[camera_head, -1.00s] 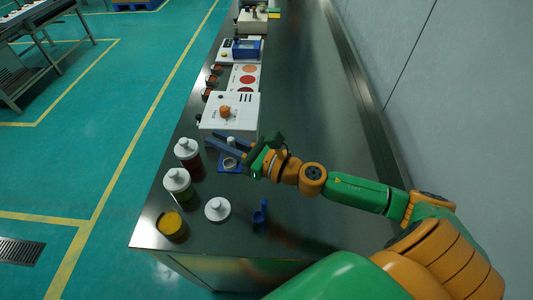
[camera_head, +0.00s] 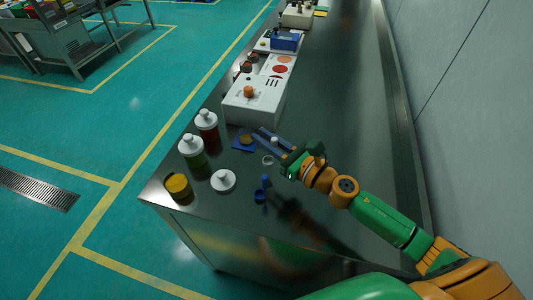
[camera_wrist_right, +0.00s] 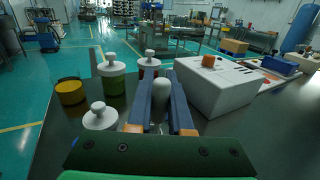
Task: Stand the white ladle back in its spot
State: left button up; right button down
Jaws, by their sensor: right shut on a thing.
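My right gripper (camera_head: 273,143) is shut on the white ladle's handle (camera_head: 275,140) above the dark counter. In the right wrist view the pale, rounded handle (camera_wrist_right: 162,88) stands upright between the two blue fingers (camera_wrist_right: 167,112). A small pale ring (camera_head: 267,160) shows below the fingers and seems to be the ladle's bowl; its height over the counter is hard to tell. A blue ladle (camera_head: 261,190) stands nearer the front edge. A blue square pad (camera_head: 238,147) with a brownish disc lies left of the gripper. My left gripper is not in view.
Two white-capped jars (camera_head: 191,150) (camera_head: 206,124), a yellow-topped jar (camera_head: 177,186) and a white knobbed lid (camera_head: 223,181) stand along the left. A white box (camera_head: 255,101) with an orange knob stands behind the gripper. The counter's right side (camera_head: 350,130) is mostly clear.

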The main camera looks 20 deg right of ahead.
jog(key=f, duration=0.1)
jog(key=w+f+b, duration=0.1)
jog(key=f, duration=0.2)
jog(key=shift+w+d+f, duration=0.2)
jog(key=shift+w+f, duration=0.05)
jog(key=shift+f, duration=0.1)
jog(key=shift+s+r, duration=0.1)
jog(key=shift+f+b, duration=0.25)
jog(key=shift+b, duration=0.15)
jog(key=c, duration=0.8)
grip_release()
jog(key=shift+r, duration=0.1)
jog(key=shift+c, duration=0.2)
jog(key=shift+r, duration=0.15)
jog(key=b+v, duration=0.3)
jog(key=v, duration=0.8)
jog(key=shift+s, duration=0.2)
jog(key=shift+s+d, duration=0.2)
jog(key=shift+s, duration=0.1)
jog(key=shift+r, duration=0.1)
